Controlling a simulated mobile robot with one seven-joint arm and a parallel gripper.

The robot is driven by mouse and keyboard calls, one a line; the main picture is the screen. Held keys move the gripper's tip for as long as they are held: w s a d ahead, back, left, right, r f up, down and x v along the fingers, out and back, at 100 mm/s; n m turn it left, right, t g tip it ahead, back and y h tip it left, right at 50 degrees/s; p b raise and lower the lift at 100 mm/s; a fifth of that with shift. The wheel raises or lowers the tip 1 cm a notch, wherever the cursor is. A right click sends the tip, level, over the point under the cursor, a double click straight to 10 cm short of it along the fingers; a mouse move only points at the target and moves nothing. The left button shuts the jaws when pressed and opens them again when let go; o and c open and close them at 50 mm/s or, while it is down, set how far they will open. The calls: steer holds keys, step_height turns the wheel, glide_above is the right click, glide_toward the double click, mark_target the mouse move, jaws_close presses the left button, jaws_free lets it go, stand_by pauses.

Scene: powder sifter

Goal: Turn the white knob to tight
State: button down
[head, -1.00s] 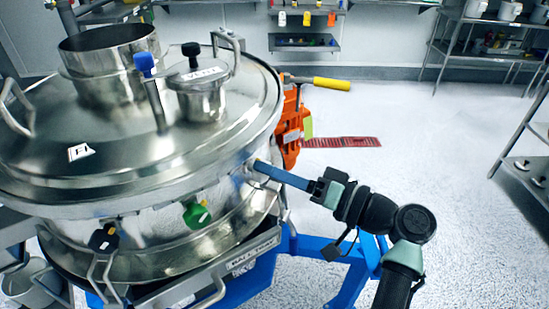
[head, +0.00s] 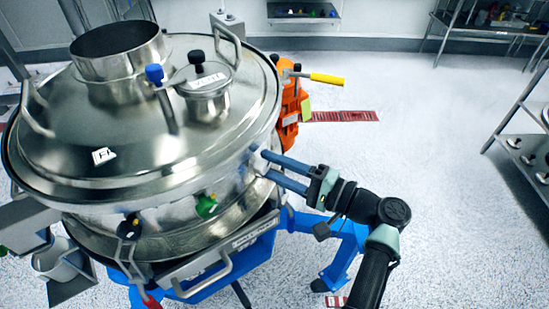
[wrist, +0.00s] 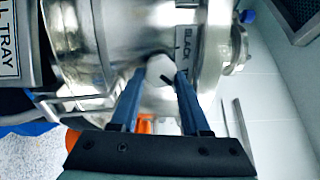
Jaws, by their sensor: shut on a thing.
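The white knob (wrist: 160,66) shows in the wrist view on the side of the steel sifter (head: 150,200), with a dark mark at its lower right. My gripper (wrist: 160,73) has its two blue fingers on either side of the knob and is shut on it. In the head view my gripper (head: 266,164) reaches the sifter's right side, just under the lid rim. There the fingertips are against the sifter wall, and I cannot make out the knob.
A green knob (head: 206,207) and a black knob (head: 130,228) sit on the sifter's front. An orange device with a yellow handle (head: 328,79) is behind my gripper. The blue stand (head: 255,262) is below. Open floor lies right, with shelves beyond.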

steer(key=shift+m, duration=0.4)
steer(key=shift+c, duration=1.9)
jaws_free()
steer(key=b+v, duration=0.1)
steer(key=v, duration=1.2)
